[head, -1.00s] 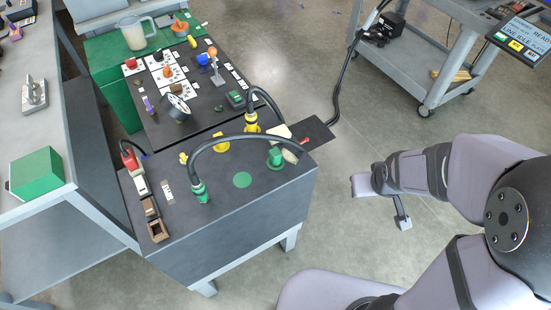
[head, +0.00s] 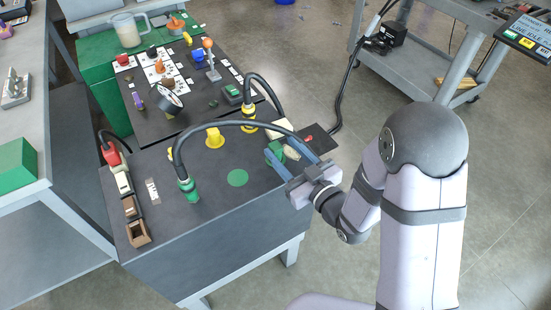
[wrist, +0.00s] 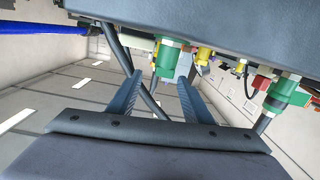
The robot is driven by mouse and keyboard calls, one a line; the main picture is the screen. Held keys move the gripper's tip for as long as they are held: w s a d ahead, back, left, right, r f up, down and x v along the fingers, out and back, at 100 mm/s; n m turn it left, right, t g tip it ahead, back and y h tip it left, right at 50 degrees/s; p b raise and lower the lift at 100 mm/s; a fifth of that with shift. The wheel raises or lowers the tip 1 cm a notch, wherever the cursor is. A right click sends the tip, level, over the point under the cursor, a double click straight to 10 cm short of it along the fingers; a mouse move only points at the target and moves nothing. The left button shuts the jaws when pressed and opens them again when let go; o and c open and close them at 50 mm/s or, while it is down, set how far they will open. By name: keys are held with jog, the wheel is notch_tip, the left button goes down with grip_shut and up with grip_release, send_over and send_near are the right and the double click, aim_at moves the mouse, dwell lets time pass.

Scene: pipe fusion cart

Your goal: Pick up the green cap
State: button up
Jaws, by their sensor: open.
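The green cap (head: 274,149) stands on the dark cart top (head: 215,190), near its right edge. My gripper (head: 280,151) is open and reaches in from the right, its two fingers around the cap's sides. In the wrist view, the cap (wrist: 165,60) shows between the open fingers (wrist: 160,82), close to their tips. I cannot tell whether either finger touches it. The near finger and the head view's angle hide part of the cap's lower body.
A green cable connector (head: 188,190) stands left, with a black hose (head: 215,125) arching toward my gripper. A yellow connector (head: 249,118) stands behind. A green disc (head: 238,178) marks the cart top near a yellow piece (head: 214,139). A cream piece (head: 282,128) lies beside the cap.

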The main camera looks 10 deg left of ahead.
aim_at(272, 143)
jog(key=shift+d+f+m+t+b, duration=0.1)
jog(key=shift+f+m+t+b, duration=0.4)
jog(key=shift+f+m, duration=0.15)
jog(key=shift+s+a+p+x, duration=0.1)
jog(key=shift+p+x, duration=0.4)
jog(key=shift+x, duration=1.3)
jog(key=shift+s+a+p+x, duration=0.15)
jog(key=shift+p+x, duration=0.35)
jog(key=shift+x, duration=1.35)
jog(key=c, duration=1)
